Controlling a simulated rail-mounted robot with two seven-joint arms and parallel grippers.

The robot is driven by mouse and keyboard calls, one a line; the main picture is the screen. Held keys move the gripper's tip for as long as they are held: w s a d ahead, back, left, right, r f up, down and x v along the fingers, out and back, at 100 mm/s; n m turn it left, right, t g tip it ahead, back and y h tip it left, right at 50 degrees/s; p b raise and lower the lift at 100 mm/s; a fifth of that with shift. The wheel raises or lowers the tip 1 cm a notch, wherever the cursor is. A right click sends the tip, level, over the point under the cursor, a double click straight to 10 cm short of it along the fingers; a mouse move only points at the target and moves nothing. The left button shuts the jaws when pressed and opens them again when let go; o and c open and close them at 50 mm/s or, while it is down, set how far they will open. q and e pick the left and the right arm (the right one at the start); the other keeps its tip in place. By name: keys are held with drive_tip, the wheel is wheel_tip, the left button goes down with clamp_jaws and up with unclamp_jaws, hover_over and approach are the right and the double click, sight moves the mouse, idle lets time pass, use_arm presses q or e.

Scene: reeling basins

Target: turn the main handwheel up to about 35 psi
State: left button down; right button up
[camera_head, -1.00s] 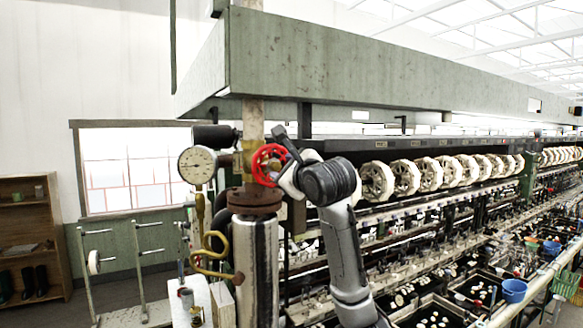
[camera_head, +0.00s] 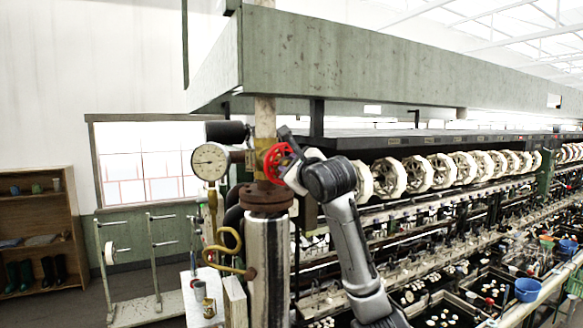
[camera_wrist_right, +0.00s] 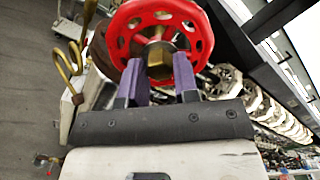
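The red main handwheel (camera_head: 279,162) sits on a brass valve on the vertical pipe, and fills the top of the right wrist view (camera_wrist_right: 160,35). My right gripper (camera_head: 290,163) is at the wheel's right side. In the wrist view its two purple fingers (camera_wrist_right: 159,70) stand apart at the wheel's near edge, with a brass hub or nut showing between their tips. I cannot tell whether they touch it. The round white pressure gauge (camera_head: 210,162) is left of the wheel. Its dark needle points roughly left, and its numbers are too small to read. My left gripper is not in view.
A rusty flange (camera_head: 266,198) and a pale metal cylinder (camera_head: 267,265) are below the valve. A curved brass pipe (camera_head: 224,250) sticks out left. A long machine with several white reels (camera_head: 440,172) runs right, beneath a green overhead beam (camera_head: 340,70).

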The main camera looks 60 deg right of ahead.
drive_tip(key=shift+c, duration=1.3)
drive_tip(key=n+p, duration=0.1)
drive_tip(key=n, duration=0.2)
drive_tip(key=shift+n, duration=0.3)
drive_tip(key=n+p, duration=0.3)
drive_tip(key=n, duration=2.2)
drive_tip(key=o, duration=0.8)
